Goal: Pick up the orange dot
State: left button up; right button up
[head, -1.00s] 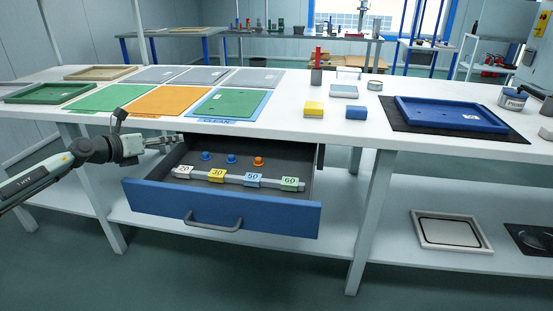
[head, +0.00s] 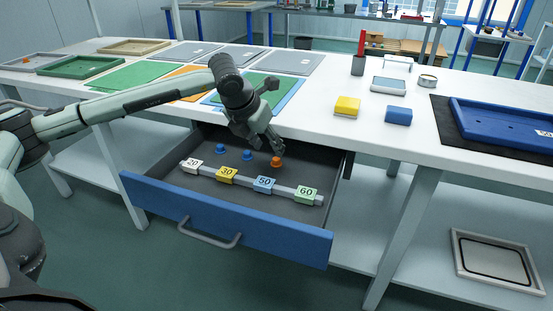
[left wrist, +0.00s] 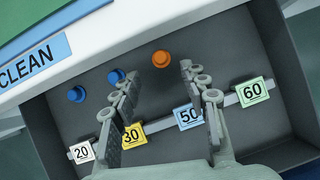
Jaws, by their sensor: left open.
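The orange dot (head: 276,162) is a small round knob-like piece on the floor of the open drawer (head: 225,222). In the left wrist view the orange dot (left wrist: 161,59) lies beyond and between my fingertips, close to the drawer's back wall. My left gripper (head: 275,146) is open and empty, just above the orange dot in the head view. In the left wrist view its two fingers (left wrist: 158,73) stand apart, with nothing between them. Two blue dots (head: 220,149) (head: 246,155) sit to the left of the orange one. My right gripper is not in view.
A rail with tags 20 (head: 192,166), 30 (head: 227,175), 50 (head: 264,185) and 60 (head: 307,195) crosses the drawer in front of the dots. The white tabletop (head: 330,140) overhangs the drawer's back. Yellow (head: 347,107) and blue (head: 398,116) blocks lie on it.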

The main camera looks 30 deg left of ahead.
aim_at(275, 159)
pick_arm(q)
jog(key=p+x, duration=0.1)
jog(key=x, duration=0.5)
jog(key=shift+w+f, duration=0.15)
jog(key=shift+f, duration=0.05)
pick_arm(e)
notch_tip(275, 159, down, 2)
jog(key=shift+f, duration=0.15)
pick_arm(q)
jog(key=c, duration=0.8)
